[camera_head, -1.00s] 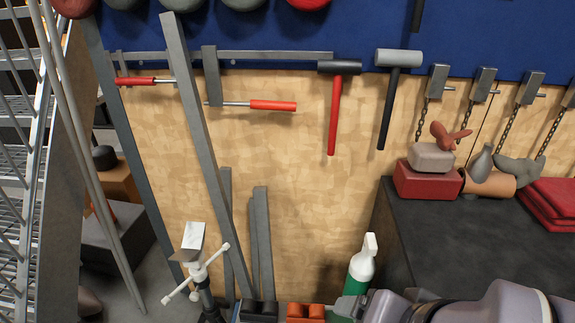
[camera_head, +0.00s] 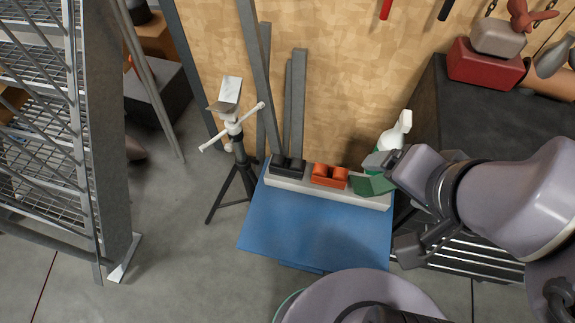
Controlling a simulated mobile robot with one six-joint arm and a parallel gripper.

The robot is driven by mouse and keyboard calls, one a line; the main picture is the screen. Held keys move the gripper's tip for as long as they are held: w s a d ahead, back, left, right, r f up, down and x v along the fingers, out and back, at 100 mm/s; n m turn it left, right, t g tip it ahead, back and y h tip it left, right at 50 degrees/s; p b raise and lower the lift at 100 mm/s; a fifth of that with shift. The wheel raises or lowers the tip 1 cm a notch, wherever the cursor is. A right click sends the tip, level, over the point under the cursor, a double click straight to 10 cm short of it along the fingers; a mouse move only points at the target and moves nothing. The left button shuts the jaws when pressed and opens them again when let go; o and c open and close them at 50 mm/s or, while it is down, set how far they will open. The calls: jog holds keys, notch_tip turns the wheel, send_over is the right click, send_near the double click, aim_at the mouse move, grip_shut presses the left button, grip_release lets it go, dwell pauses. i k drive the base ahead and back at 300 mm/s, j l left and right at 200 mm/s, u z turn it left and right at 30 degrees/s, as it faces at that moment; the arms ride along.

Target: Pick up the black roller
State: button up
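A black piece (camera_head: 287,166), which looks like the black roller in a holder, sits at the left end of a light grey ledge (camera_head: 352,196) above a blue panel. It is small and dark, so roller and holder are hard to tell apart. My gripper (camera_head: 391,206) is at the right, well to the right of the black piece. Its two fingers are spread apart, pointing left, with nothing visible between them. The upper finger overlaps the area of a green piece in the picture; I cannot tell if they touch.
An orange piece (camera_head: 329,176) and a green piece (camera_head: 373,185) share the ledge. A tripod stand (camera_head: 236,140) and leaning grey bars (camera_head: 297,100) stand behind and left. A white-topped bottle (camera_head: 396,130) and dark bench (camera_head: 490,125) are right. Floor (camera_head: 185,240) is clear at left.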

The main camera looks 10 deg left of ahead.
aim_at(285, 171)
jog(key=z, duration=4.4)
jog(key=u, duration=0.65)
jog(key=l+u, duration=0.1)
jog(key=u, duration=0.6)
jog(key=i+l+u, duration=0.1)
jog(key=u, duration=1.25)
jog(key=l+u, duration=0.1)
jog(key=u, duration=1.25)
jog(key=k+u, duration=0.1)
jog(key=u, duration=0.55)
jog(key=l+u, duration=0.1)
jog(key=u, duration=0.6)
jog(key=i+j+z, duration=0.2)
jog(key=j, duration=0.15)
jog(key=i+j+z, duration=0.2)
jog(key=j, duration=0.2)
jog(key=i+j+z, duration=0.15)
jog(key=j, duration=0.3)
jog(key=i+j+z, duration=0.2)
jog(key=j, duration=0.25)
jog(key=i+j+z, duration=0.2)
jog(key=j, duration=0.25)
jog(key=j+z, duration=0.2)
jog(key=j, duration=0.25)
